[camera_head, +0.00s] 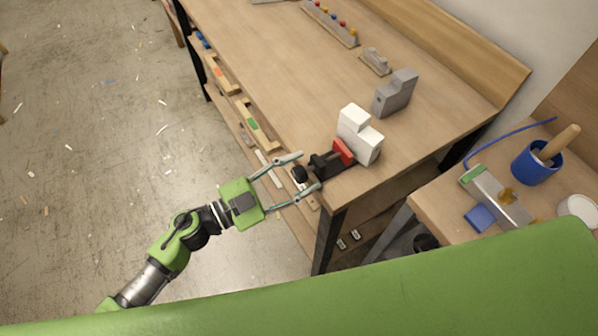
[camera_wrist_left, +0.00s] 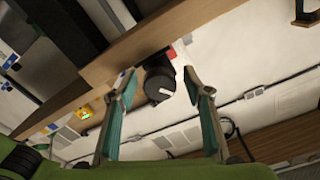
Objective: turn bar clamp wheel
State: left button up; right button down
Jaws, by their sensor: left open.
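The bar clamp (camera_head: 324,165) is black with a red jaw (camera_head: 343,151) and sits at the front edge of the workbench, beside a white block. Its dark round wheel (camera_head: 299,174) sticks out past the edge. My left gripper (camera_head: 309,170) is open, with its two fingers on either side of the wheel. In the left wrist view, the wheel (camera_wrist_left: 160,84) shows a light mark on its face and lies between the open fingers (camera_wrist_left: 163,80). I cannot tell whether the fingers touch it. My right gripper is not in view.
The workbench (camera_head: 290,80) bears a white stepped block (camera_head: 360,135), a grey block (camera_head: 395,93) and a rack with coloured knobs (camera_head: 330,22). A side table at the right holds a blue cup (camera_head: 537,162). The floor at the left is open, with scattered shavings.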

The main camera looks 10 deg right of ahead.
pick_arm(q)
jog(key=shift+a, duration=0.1)
jog(key=v, duration=1.2)
